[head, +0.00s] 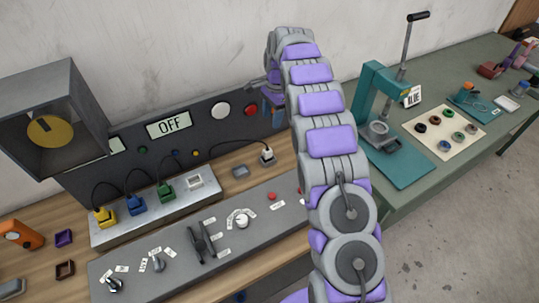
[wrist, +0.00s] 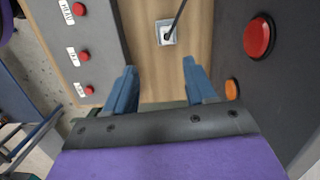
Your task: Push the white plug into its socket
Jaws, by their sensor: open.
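The white plug (head: 267,156) stands on the wooden bench top, with a black cable rising from it and arching left. It also shows in the wrist view (wrist: 160,41), beyond and between my fingertips, apart from them. The white socket (head: 195,182) is at the right end of the metal strip and has nothing in it. My gripper (wrist: 160,65) is open and empty, with blue fingers spread. In the head view, my gripper (head: 272,103) is above and behind the plug, partly hidden by my arm.
Yellow (head: 104,217), blue (head: 136,204) and green (head: 166,190) plugs with cables sit left of the socket. A control panel (head: 205,240) with knobs lies in front. A grey upright panel (head: 130,165) with buttons and an OFF display stands behind. A green press (head: 385,120) stands right.

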